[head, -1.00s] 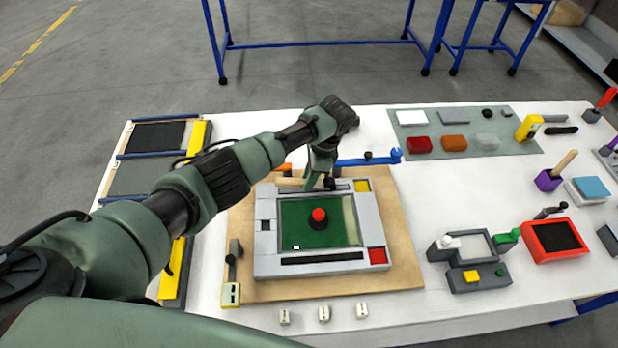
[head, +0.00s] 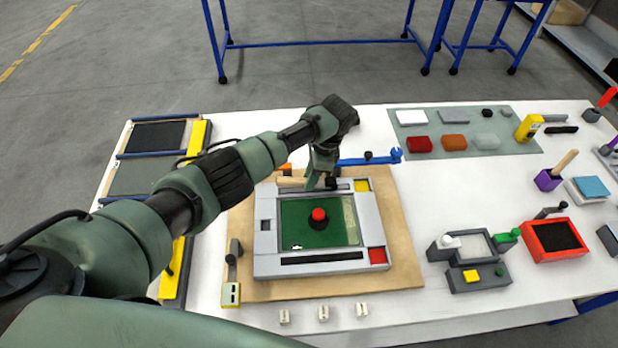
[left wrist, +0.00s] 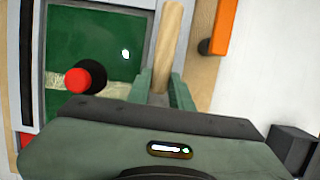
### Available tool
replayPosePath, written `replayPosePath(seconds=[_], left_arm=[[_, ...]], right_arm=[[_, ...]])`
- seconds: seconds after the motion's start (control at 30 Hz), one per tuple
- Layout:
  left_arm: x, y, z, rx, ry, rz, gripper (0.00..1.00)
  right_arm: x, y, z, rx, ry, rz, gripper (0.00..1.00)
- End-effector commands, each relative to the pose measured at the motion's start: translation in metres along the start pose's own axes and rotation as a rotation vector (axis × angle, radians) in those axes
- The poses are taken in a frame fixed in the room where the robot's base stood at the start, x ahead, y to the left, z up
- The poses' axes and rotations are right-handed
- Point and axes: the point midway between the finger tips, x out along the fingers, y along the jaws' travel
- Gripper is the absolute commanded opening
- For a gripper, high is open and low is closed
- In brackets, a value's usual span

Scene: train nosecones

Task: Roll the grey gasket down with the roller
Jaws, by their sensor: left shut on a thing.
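My left gripper (head: 322,184) is at the far edge of the light-grey frame (head: 265,245), shut on a pale wooden handle (head: 291,182), which I take to be the roller's. In the left wrist view the handle (left wrist: 171,40) sticks up between the fingers (left wrist: 163,90). The roller's working end is hidden by the gripper, so I cannot tell whether it touches the frame. A dark strip (head: 321,258) lies in the frame's near side. I cannot single out the grey gasket with certainty. My right gripper is not in view.
The frame holds a green panel (head: 290,215) with a red knob (head: 318,215) and a pale band (head: 351,220). It sits on a wooden board (head: 405,260). A blue tool (head: 370,160) lies behind. Grey devices (head: 475,272) stand right. White table between is clear.

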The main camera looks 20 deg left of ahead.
Motion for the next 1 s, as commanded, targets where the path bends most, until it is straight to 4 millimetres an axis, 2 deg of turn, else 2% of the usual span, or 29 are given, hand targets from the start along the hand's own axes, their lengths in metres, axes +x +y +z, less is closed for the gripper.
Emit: replayPosePath(seconds=[0.5, 1.0], left_arm=[[-0.004, -0.001, -0.016, 0.0, 0.001, -0.001, 0.0], [-0.006, 0.0, -0.017, 0.0, 0.001, 0.0, 0.0]], right_arm=[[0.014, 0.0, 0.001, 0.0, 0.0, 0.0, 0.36], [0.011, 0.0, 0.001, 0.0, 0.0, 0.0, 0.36]])
